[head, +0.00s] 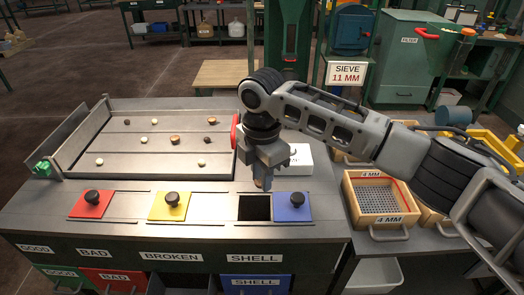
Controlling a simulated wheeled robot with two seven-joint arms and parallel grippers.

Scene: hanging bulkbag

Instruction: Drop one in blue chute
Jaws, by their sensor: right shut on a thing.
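The blue chute is a square dark opening (255,208) in the grey bench top. Its blue lid (295,209), with a black knob, lies just to the right, leaving the opening uncovered. My right gripper (263,183) points down just above the opening's far edge. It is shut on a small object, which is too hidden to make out. Several small round pieces, some pale and some brown, lie on the grey sorting tray (140,155) to the left. My left gripper is out of view.
A red lid (92,207) and a yellow lid (170,208) with knobs lie along the bench front. A white box (299,158) stands behind my gripper. A wooden sieve (376,199) is at right.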

